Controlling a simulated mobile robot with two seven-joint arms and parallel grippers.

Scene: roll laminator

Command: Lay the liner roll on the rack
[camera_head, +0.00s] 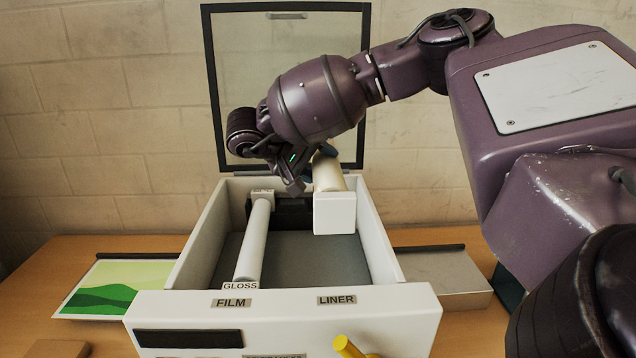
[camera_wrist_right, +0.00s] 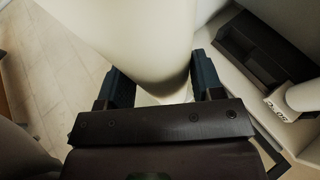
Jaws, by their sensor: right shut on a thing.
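The cream liner roll (camera_head: 328,172) is at the back right of the open machine, over its back wall. It is partly hidden behind my right gripper (camera_head: 304,181) and a white block (camera_head: 334,213). In the right wrist view the roll (camera_wrist_right: 125,35) fills the space between the two dark fingers of my right gripper (camera_wrist_right: 163,82), which is shut on it. The LINER label (camera_head: 337,300) marks the right part of the machine's front wall. I cannot tell whether the roll touches the block or any support. My left gripper is not in view.
The white film roll (camera_head: 254,240) lies lengthwise on the left, beside GLOSS tags. The machine's grey floor (camera_head: 310,258) right of it is clear. The framed lid (camera_head: 290,8) stands up behind. A green picture sheet (camera_head: 118,287) and a yellow handle (camera_head: 348,347) are outside.

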